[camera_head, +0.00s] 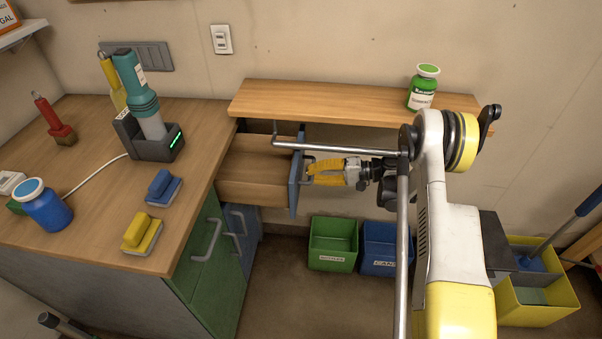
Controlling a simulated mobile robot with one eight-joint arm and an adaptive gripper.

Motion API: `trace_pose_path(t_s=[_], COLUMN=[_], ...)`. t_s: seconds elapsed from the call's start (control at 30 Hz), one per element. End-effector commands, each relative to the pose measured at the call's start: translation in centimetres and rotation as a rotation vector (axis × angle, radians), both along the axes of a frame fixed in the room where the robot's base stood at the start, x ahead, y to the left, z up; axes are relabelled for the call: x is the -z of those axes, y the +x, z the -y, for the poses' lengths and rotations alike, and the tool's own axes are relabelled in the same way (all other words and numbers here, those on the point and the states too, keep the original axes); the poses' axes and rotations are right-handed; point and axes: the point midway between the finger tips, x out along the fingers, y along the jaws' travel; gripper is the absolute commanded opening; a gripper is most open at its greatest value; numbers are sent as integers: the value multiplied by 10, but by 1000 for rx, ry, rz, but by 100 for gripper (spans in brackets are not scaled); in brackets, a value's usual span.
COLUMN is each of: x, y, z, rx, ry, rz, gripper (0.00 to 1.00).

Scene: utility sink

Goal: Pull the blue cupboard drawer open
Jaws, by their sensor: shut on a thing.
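The blue cupboard drawer (294,188) is pulled out to the right from under the counter, and its wooden inside shows from above. The part of the inside that I can see looks empty. My gripper (312,171), with yellow fingers, is at the drawer's blue front and shut on its handle. The fingers hide most of the handle. My arm reaches in from the right.
A wooden shelf (330,104) runs along the wall above the drawer, with a green bottle (424,87) on it. Below stand a green bin (333,244) and a blue bin (385,247). A green cupboard door (200,258) is in front. Floor between cupboard and bins is clear.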

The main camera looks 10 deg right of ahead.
Motion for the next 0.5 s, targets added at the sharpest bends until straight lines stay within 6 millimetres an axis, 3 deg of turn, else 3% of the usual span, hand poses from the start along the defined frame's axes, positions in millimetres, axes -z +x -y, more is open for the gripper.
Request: trace_pose_path(t_s=[0.37,0.4,0.43,0.5], x=[0,0,0,0], y=[0,0,0,0], z=[2,2,2,2], rx=[1,1,1,1], ry=[1,1,1,1], rz=[1,1,1,1], gripper=[0,21,30,34])
